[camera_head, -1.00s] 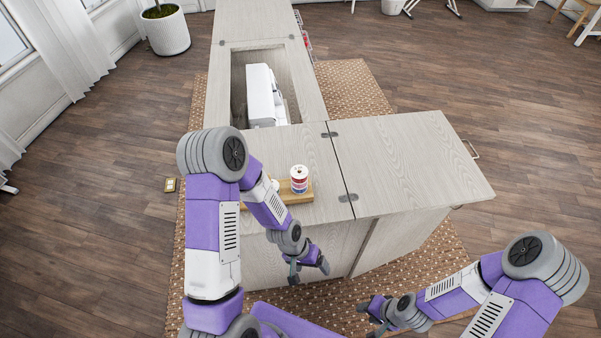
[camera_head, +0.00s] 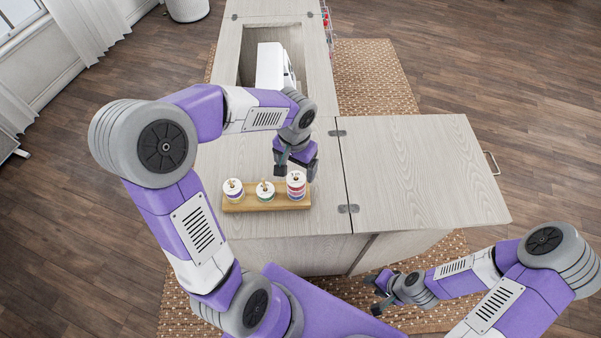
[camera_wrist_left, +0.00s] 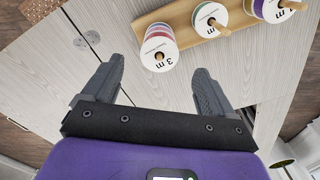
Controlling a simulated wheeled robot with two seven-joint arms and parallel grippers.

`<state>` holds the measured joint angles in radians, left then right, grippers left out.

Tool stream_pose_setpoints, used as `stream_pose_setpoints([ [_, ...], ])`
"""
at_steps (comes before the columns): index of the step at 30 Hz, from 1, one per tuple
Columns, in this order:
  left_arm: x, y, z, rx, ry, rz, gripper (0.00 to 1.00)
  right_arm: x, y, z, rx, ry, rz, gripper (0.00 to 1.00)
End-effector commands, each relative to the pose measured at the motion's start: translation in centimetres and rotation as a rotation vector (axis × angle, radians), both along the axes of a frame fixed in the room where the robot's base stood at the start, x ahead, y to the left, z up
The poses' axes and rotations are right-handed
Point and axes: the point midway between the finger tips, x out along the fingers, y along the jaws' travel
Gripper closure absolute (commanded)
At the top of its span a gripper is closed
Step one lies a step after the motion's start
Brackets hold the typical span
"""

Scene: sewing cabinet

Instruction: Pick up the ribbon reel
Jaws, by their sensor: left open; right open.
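Three reels with white tops stand in a row on a wooden tray (camera_head: 252,206) on the cabinet top. The right one, a taller reel (camera_head: 296,188) with red and purple bands, also shows in the left wrist view (camera_wrist_left: 159,50) with "3 m" on its top. The middle reel (camera_head: 265,192) and left reel (camera_head: 233,191) sit on wooden pegs. Which one the task means is not certain. My left gripper (camera_head: 295,170) is open and empty just above and behind the right reel, which lies ahead between its fingers in the wrist view. My right gripper (camera_head: 374,294) is open and empty in front of the cabinet.
The cabinet top (camera_head: 415,170) is bare to the right of the tray. A white sewing machine (camera_head: 270,68) sits in the recess behind. Metal hinges (camera_head: 348,209) mark the panel seam. A patterned rug (camera_head: 372,80) lies under the cabinet.

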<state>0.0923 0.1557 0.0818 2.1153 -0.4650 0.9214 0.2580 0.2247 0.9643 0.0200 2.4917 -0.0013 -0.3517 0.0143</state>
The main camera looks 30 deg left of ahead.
Motion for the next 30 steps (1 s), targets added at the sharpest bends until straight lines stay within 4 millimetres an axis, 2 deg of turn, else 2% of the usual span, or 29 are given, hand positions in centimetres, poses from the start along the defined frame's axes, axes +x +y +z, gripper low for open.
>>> stream_pose_setpoints([
  [1, 0.0, 0.0, -0.8, -0.001, 0.003, 0.000, 0.14, 0.0, 0.0, -0.4, 0.000, 0.000, 0.000, 0.57],
  [5, 0.0, 0.0, -1.9, -0.002, 0.003, 0.000, 0.14, 0.0, 0.0, -0.8, 0.000, 0.000, 0.000, 0.57],
  [12, 0.2, 0.0, -5.5, -0.002, 0.003, 0.000, 0.14, 0.0, 0.0, -2.2, 0.000, -0.001, -0.001, 0.57],
  [20, 0.2, 0.0, -5.8, -0.003, 0.000, 0.000, 0.14, 0.1, 0.0, -2.2, 0.000, -0.001, 0.000, 0.57],
  [30, 0.2, 0.0, -5.8, -0.003, 0.000, 0.000, 0.64, 0.1, 0.0, -2.2, 0.000, -0.001, 0.000, 0.57],
])
